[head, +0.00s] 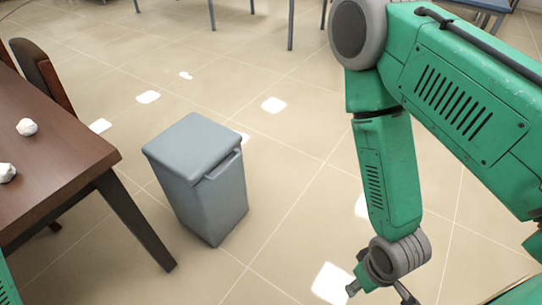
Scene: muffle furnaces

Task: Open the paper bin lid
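The paper bin (208,195) is a grey, square bin standing upright on the floor left of the middle. Its flat grey lid (193,141) is closed, and a lip or handle runs along its right front edge. My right gripper (380,292) is at the bottom edge, right of the bin and well apart from it. Its two fingers are spread with nothing seen between them, though the frame cuts off its lower part. A sliver of my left arm shows at the lower left corner; its gripper is out of view.
A brown wooden table (75,150) stands close on the bin's left, its dark leg beside the bin. Crumpled white paper balls (27,127) lie on it. A dark chair (42,74) is behind it. Tiled floor between bin and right gripper is clear.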

